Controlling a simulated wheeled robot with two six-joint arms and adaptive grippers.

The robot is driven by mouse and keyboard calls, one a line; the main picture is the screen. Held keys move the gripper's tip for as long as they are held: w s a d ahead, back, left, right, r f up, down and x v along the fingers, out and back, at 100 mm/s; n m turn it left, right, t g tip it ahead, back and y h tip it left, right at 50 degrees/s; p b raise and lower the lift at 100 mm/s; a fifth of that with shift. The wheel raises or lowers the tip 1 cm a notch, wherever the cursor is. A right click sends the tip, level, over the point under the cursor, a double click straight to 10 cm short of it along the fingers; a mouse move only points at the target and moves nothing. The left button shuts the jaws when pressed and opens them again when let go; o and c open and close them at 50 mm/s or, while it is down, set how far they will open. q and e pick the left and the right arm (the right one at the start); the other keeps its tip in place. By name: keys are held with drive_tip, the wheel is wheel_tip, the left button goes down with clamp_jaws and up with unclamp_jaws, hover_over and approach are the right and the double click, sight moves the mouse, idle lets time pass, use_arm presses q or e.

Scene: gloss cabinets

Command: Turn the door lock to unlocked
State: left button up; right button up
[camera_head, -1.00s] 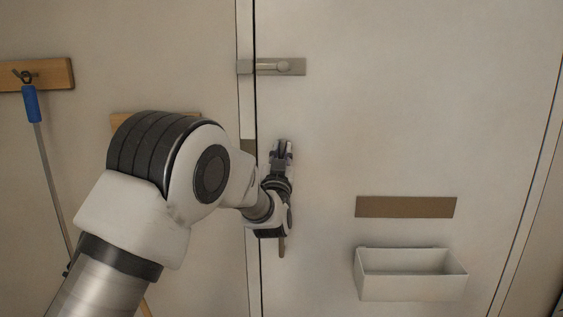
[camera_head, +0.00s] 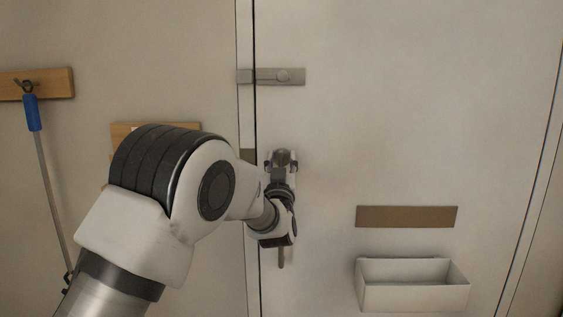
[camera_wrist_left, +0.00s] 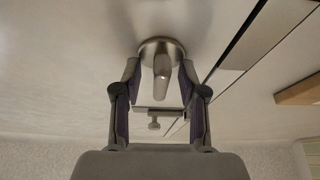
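The door lock (camera_head: 283,156) is a round metal plate with a turn knob on the pale door (camera_head: 400,130), near its left edge. In the left wrist view the lock (camera_wrist_left: 161,68) shows its knob pointing toward the camera, slightly tilted. My left gripper (camera_head: 282,164) is at the lock. In the wrist view my left gripper (camera_wrist_left: 159,82) is open, with one finger on each side of the knob and gaps visible between. Whether a fingertip touches the plate cannot be told. My right gripper is not in view.
A slide bolt (camera_head: 270,76) sits above the lock. A handle (camera_head: 281,257) hangs below, mostly hidden by my wrist. A brown plate (camera_head: 406,216) and a white box (camera_head: 412,288) are on the door at right. A blue-handled tool (camera_head: 33,112) hangs at left.

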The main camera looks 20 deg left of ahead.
use_arm(q)
drive_tip(key=shift+f, duration=0.1)
drive_tip(key=v, duration=1.2)
drive_tip(key=s+a+f+g+h+p, duration=0.1)
drive_tip(key=s+a+f+g+p, duration=0.15)
drive_tip(key=f, duration=0.85)
drive_tip(key=s+a+f+m+g+p, duration=0.1)
drive_tip(key=s+a+f+g, duration=0.2)
drive_tip(key=f, duration=0.7)
drive_tip(key=s+a+f+g+h+p, duration=0.1)
drive_tip(key=s+f+g+p, duration=0.2)
drive_tip(key=f, duration=0.8)
drive_tip(key=s+d+f+g+h, duration=0.1)
drive_tip(key=s+f+g, duration=0.4)
drive_tip(key=s, duration=0.5)
drive_tip(key=s+f+g+h, duration=0.1)
drive_tip(key=s+f+g, duration=0.2)
drive_tip(key=s+f, duration=0.55)
drive_tip(key=s+d+m+g+h, duration=0.2)
drive_tip(key=s+g, duration=0.3)
drive_tip(key=s, duration=0.8)
drive_tip(key=shift+s+d+f+p, duration=0.2)
drive_tip(key=shift+d+p, duration=0.1)
drive_tip(key=shift+d, duration=0.25)
